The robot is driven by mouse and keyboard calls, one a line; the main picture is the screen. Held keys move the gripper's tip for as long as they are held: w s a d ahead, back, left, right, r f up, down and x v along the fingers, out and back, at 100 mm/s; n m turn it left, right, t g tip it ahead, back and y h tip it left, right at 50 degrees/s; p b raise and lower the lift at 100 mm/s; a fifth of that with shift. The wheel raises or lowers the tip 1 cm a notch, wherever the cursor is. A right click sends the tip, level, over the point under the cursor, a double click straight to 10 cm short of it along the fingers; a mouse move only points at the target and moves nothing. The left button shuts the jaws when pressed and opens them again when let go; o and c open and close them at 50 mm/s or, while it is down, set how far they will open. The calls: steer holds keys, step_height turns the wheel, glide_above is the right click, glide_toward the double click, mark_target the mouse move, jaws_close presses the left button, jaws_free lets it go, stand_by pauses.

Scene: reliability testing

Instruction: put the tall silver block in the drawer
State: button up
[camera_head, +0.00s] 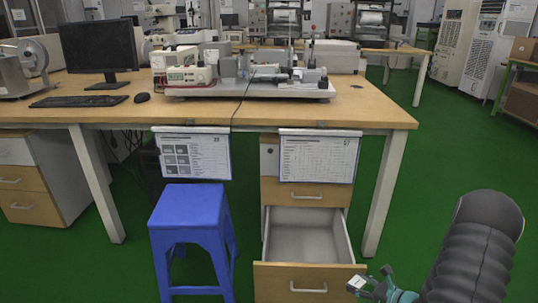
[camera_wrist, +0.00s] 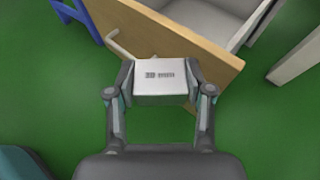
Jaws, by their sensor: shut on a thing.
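The silver block (camera_wrist: 160,82) sits between the fingers of my gripper (camera_wrist: 160,90) in the wrist view. Its top face with a small dark label faces the camera, and its height is hidden. My gripper is shut on it. In the head view my gripper (camera_head: 372,284) holds the block (camera_head: 356,283) at the lower right, by the right front corner of the open drawer (camera_head: 302,240). The drawer is pulled out under the desk, and its visible inside is empty. In the wrist view the wooden drawer front (camera_wrist: 180,40) lies just beyond the block.
A blue stool (camera_head: 190,222) stands left of the drawer. A closed drawer (camera_head: 307,193) is above the open one. The desk (camera_head: 380,115) carries a monitor and lab equipment, and its right leg (camera_head: 385,195) stands beside the drawer.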

steer(key=shift+w+a+r+m+t+h, duration=0.6)
steer(key=shift+a+r, duration=0.85)
steer(key=shift+a, duration=2.35)
steer(key=shift+w+a+r+m+t+h, duration=0.2)
steer(key=shift+w+a+r+m+h, duration=0.75)
steer(key=shift+a, duration=2.8)
steer(key=w+a+r, duration=0.1)
steer(key=w+r, duration=0.2)
steer(key=r, duration=1.1)
steer(key=shift+a+r+m+h, duration=0.15)
steer(key=shift+r+m+h, duration=0.2)
steer(key=shift+r, duration=0.05)
